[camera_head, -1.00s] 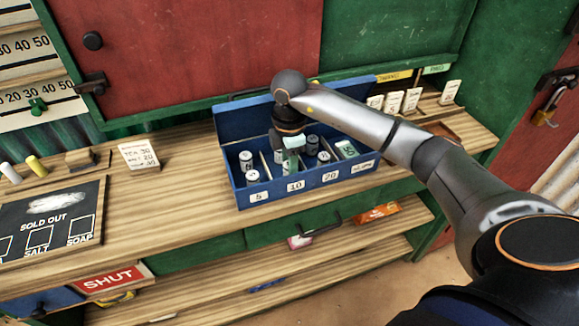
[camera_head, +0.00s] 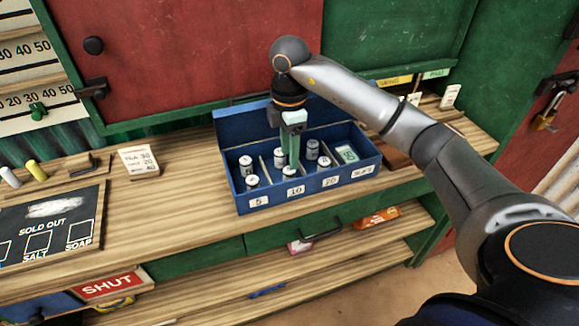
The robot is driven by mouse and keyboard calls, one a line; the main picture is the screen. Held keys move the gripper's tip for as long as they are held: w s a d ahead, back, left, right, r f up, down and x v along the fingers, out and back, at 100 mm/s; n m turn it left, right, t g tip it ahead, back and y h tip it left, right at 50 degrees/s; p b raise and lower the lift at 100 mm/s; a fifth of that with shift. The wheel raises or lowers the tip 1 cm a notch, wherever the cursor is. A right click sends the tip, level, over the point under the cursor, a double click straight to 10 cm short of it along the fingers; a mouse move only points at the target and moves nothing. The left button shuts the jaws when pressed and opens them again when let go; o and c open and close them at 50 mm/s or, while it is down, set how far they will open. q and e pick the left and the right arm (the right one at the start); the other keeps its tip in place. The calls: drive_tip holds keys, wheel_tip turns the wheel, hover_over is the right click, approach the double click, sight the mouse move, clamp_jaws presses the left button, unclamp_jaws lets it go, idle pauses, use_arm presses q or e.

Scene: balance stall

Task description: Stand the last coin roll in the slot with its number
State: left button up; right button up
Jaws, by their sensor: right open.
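A blue cash box (camera_head: 330,195) stands open on the wooden counter, its front compartments labelled 5, 10, 20 and one more hard to read. White-topped coin rolls stand upright inside: two in the 5 compartment (camera_head: 246,166), two in the 10 compartment (camera_head: 279,157), two in the 20 compartment (camera_head: 312,149). My right gripper (camera_head: 291,166) points down over the 10 compartment, open. Its pale green fingers are just above or beside the front roll there and partly cover it. I cannot tell whether they touch it. My left gripper is not in view.
A green 50 note (camera_head: 347,154) lies in the box's right compartment. A price card (camera_head: 138,160) and a chalkboard (camera_head: 52,222) are to the left. Cards (camera_head: 450,96) stand at the far right.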

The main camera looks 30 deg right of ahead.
sight(289, 169)
wheel_tip(289, 169, up, 5)
idle(1.3)
